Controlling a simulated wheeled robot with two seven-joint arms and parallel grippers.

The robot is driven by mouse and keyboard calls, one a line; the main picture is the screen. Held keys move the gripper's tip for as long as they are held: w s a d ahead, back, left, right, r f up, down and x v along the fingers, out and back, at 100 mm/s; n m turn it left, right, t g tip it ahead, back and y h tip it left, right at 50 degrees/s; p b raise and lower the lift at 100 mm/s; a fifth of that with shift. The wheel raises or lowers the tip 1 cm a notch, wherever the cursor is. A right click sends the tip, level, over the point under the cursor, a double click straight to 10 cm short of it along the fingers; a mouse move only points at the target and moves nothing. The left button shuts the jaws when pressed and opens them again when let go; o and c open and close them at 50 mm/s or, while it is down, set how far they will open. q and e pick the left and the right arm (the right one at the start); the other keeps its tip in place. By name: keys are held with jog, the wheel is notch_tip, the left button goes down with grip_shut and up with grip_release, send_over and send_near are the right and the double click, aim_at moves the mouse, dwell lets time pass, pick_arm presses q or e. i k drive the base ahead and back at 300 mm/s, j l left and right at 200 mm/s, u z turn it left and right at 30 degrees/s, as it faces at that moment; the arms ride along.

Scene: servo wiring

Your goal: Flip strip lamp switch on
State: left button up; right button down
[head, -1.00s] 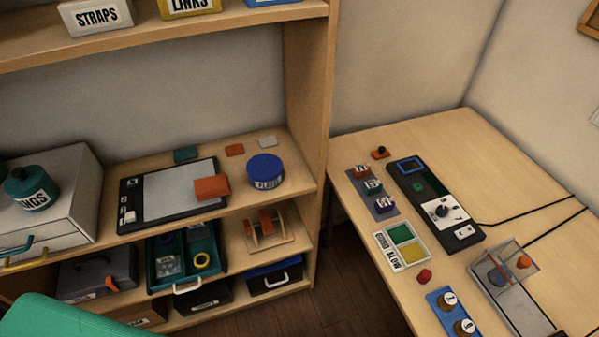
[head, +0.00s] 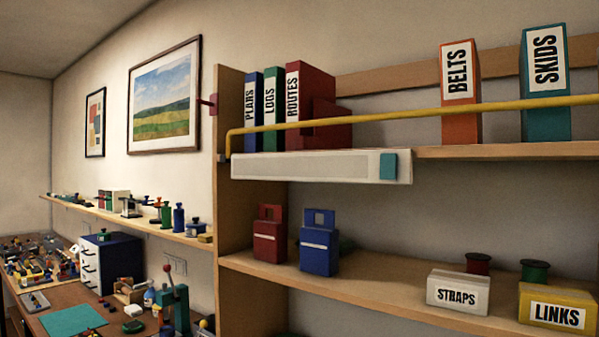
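The strip lamp (head: 305,166) is a long pale bar fixed under the front edge of the upper shelf in the head view. A teal block, which looks like its switch (head: 389,166), sits at the right end of its front face. Whether the switch is on or off cannot be told, and no clear glow shows under the lamp. Neither of my grippers is in view.
A yellow rail (head: 420,111) runs along the upper shelf just above the lamp. Binders (head: 272,97) and BELTS (head: 460,92) and SKIDS (head: 544,84) boxes stand behind it. Red (head: 269,240) and blue (head: 319,250) holders stand on the shelf below.

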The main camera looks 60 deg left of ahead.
aim_at(388, 161)
jog(key=u, duration=2.05)
